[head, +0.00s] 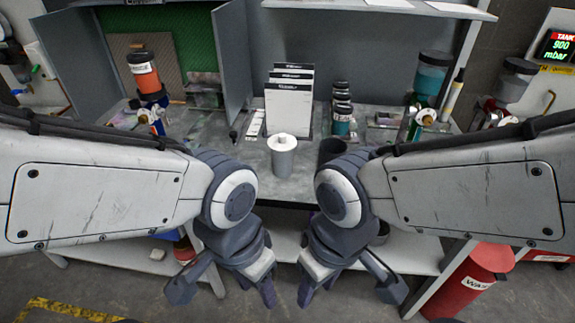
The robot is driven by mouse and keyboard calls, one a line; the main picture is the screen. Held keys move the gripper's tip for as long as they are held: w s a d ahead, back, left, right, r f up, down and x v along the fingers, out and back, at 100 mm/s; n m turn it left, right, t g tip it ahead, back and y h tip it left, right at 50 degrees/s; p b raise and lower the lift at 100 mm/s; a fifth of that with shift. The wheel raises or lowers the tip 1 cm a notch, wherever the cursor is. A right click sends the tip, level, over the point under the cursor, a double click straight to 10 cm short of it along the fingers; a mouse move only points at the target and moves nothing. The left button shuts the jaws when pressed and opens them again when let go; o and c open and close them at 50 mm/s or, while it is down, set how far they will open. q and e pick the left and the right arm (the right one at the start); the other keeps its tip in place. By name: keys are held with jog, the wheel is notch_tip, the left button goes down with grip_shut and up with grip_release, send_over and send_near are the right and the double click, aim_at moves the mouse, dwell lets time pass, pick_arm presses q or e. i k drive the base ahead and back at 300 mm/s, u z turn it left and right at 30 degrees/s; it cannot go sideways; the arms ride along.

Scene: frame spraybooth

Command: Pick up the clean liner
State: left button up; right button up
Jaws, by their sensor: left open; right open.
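A pale grey-white cylinder (283,157) with a small knob on top stands upright on the grey bench (225,125), near its front edge in the middle. It may be the clean liner, but I cannot tell for sure. A dark open cup (332,148) stands just right of it, partly hidden by my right arm. My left gripper (222,289) is open and empty, pointing down in front of the bench. My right gripper (347,291) is open and empty beside it, also in front of the bench. Neither gripper touches anything.
A rack of white cards (289,108) stands behind the cylinder. Dark jars (341,112) stand right of it. An orange-filled cup (143,72) is at left, a teal-filled cup (430,78) at right. A lower shelf (410,258) and red wax bin (470,280) are below.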

aim_at(282, 145)
jog(key=z, duration=0.8)
jog(key=i, duration=0.8)
jog(key=u, duration=1.7)
